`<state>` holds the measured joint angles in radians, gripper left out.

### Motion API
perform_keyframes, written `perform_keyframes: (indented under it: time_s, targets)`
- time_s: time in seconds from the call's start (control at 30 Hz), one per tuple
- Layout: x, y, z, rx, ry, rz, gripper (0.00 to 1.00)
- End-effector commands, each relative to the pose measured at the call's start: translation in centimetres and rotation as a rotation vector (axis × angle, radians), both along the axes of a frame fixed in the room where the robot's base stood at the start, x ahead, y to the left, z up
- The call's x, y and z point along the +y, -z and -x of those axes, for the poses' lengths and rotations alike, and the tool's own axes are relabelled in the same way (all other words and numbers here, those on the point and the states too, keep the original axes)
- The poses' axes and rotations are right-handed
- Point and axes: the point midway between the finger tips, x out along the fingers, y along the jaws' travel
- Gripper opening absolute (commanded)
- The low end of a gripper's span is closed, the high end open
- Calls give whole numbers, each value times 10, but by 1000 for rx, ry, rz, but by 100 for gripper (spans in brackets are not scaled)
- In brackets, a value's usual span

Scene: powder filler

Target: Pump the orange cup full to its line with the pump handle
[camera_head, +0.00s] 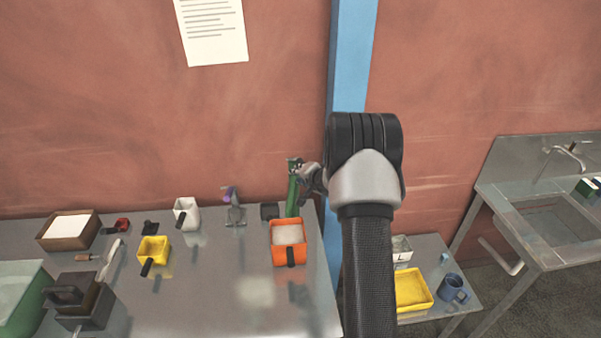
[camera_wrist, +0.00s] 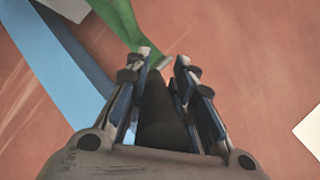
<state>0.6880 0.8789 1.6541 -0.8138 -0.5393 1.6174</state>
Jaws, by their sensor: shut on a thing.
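The orange cup (camera_head: 288,252) stands on the metal table with its black handle toward the front. Pale powder (camera_head: 288,234) shows inside it; I cannot make out its fill line. The green pump (camera_head: 292,195) stands just behind the cup. My gripper (camera_head: 303,172) is at the top of the pump, above and behind the cup. In the wrist view, my gripper (camera_wrist: 162,88) is shut on the dark pump handle (camera_wrist: 163,115), which lies between its fingers. The green pump body (camera_wrist: 124,22) shows beyond the fingertips.
A yellow cup (camera_head: 153,249), a white cup (camera_head: 187,213) and a purple-topped device (camera_head: 233,205) stand left of the orange cup. A dark block (camera_head: 85,303) is at front left. A blue post (camera_head: 349,60) rises behind my arm. The table's front middle is clear.

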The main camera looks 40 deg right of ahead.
Motion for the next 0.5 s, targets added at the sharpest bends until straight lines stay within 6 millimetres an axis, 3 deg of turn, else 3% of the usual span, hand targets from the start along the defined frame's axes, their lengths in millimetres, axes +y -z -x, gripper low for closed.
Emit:
perform_keyframes:
  time_s: [0.23,0.27,0.5]
  targets:
    - [-1,-4,-2,-7,-2,4,0]
    - [-1,-4,-2,-7,-2,4,24]
    - [0,-3,-1,-5,-1,3,40]
